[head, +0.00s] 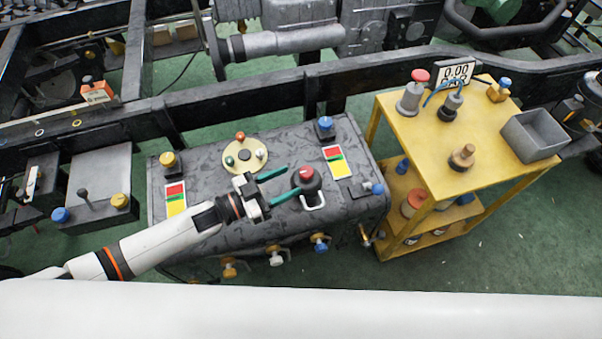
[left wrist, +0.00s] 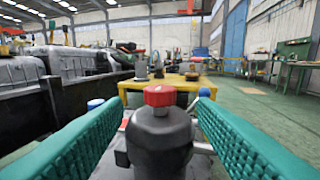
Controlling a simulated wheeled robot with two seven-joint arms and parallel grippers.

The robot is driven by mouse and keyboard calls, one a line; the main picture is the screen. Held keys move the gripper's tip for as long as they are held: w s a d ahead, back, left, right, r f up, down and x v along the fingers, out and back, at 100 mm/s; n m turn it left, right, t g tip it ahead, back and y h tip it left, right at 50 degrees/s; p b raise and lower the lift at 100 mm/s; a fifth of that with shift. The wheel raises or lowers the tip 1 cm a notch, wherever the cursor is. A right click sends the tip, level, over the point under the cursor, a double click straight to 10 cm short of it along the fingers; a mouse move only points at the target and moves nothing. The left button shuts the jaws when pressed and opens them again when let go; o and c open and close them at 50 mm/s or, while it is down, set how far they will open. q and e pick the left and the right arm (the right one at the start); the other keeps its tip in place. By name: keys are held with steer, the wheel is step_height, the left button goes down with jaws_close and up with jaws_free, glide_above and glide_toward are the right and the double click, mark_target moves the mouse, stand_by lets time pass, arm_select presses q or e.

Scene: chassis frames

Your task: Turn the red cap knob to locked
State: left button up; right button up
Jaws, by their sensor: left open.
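The red cap knob (head: 306,174) stands on the right part of a dark grey tank top (head: 215,222), with a pale bent handle at its base. In the left wrist view its red cap (left wrist: 160,95) tops a dark rounded body, upright in the middle. My left gripper (head: 292,180) reaches in from the left and is open. Its green fingers (left wrist: 160,108) point at the knob, one towards each side, with gaps visible between them and the knob body. A red, yellow and green label (head: 334,160) lies behind and right of the knob. My right gripper is not in view.
Blue (head: 325,125) and yellow (head: 168,160) knobs and a round cream plate (head: 245,157) sit on the same top. Small valves (head: 275,257) line its front. A yellow cart (head: 440,115) with fittings and a grey bin (head: 534,136) stands right. A black frame rail (head: 270,95) runs behind.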

arm_select(q)
steer(key=v, duration=0.5)
steer(key=shift+s+a, duration=0.15)
steer(key=shift+a, duration=0.15)
steer(key=shift+d, duration=0.1)
